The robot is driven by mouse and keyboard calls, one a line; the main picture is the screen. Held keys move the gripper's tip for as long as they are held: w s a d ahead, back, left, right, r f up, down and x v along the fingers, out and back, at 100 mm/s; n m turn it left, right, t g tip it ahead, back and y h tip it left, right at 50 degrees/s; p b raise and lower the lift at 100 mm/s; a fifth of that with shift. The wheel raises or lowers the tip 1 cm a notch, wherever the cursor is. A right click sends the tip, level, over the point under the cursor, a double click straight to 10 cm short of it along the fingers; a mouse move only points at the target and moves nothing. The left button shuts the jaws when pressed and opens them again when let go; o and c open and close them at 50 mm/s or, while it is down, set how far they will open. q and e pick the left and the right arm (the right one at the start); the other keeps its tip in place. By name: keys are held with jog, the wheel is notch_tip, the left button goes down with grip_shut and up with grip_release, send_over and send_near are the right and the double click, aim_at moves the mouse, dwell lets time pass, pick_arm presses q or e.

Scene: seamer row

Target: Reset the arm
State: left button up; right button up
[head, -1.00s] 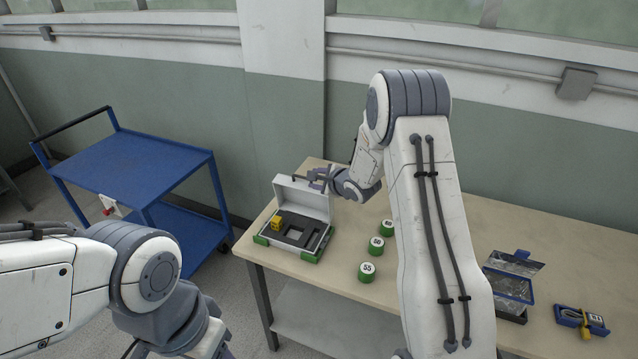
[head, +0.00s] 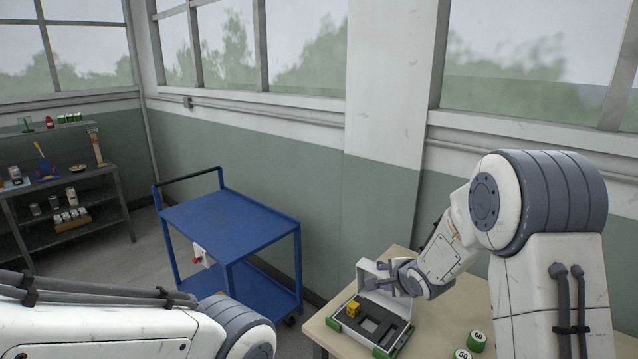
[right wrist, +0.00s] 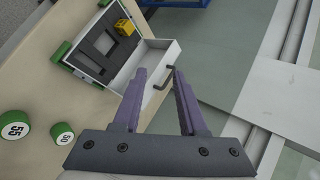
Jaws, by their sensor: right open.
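My right gripper (head: 391,276) is over the open case on the table, near the case's raised lid. In the right wrist view its two purple fingers (right wrist: 160,95) are spread apart with nothing between them. The fingertips are close to the dark handle (right wrist: 160,77) on the lid; I cannot tell whether they touch it. The case (head: 384,345) has a white body, green corners and a dark foam insert with a yellow block (head: 353,310) in it. My left arm crosses the lower left of the head view; its gripper is out of the picture.
Green round pieces with white numbered tops (head: 477,340) stand on the table (head: 322,325), right of the case. A blue cart (head: 225,222) stands left of the table. A dark shelf (head: 112,203) with small items is at the far left.

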jog(key=s+a+r+n+g+b, duration=0.1)
jog(key=s+a+n+g, duration=0.1)
jog(key=s+a+n, duration=0.55)
jog(key=s+a+n+g+b, duration=0.15)
jog(key=s+a+n, duration=0.25)
jog(key=s, duration=0.6)
jog(key=s+a+n+g, duration=0.2)
jog(key=s+n+g, duration=0.4)
jog(key=s+n, duration=0.6)
jog(key=s+b, duration=0.1)
jog(key=s, duration=0.9)
jog(key=shift+s+n+h, duration=0.3)
jog(key=shift+n, duration=0.05)
